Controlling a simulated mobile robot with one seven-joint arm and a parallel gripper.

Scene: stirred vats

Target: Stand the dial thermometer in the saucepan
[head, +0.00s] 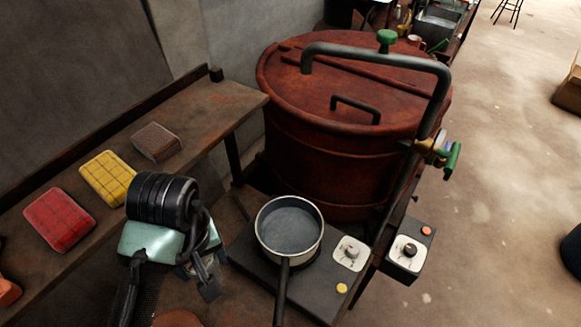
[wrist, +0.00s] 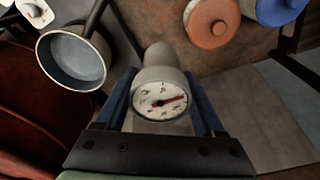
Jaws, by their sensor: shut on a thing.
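The dial thermometer (wrist: 160,101) is gripped between the two blue fingers of my gripper (wrist: 161,108) in the wrist view. Its round white face with a red pointer faces the wrist camera, and a grey body shows behind it. My gripper (head: 205,277) is left of the saucepan in the head view, where the thermometer is hard to make out. The saucepan (head: 258,228) sits on the dark hotplate unit, its handle pointing to the front. It also shows at the upper left of the wrist view (wrist: 45,68). The thermometer is outside it.
A big red lidded vat (head: 320,165) with a bent pipe stands behind the saucepan. A control box (head: 408,250) is at the right. Red (head: 59,219), yellow (head: 107,178) and brown (head: 156,142) blocks lie on the left shelf. Orange (wrist: 212,24) and blue (wrist: 278,10) round things show in the wrist view.

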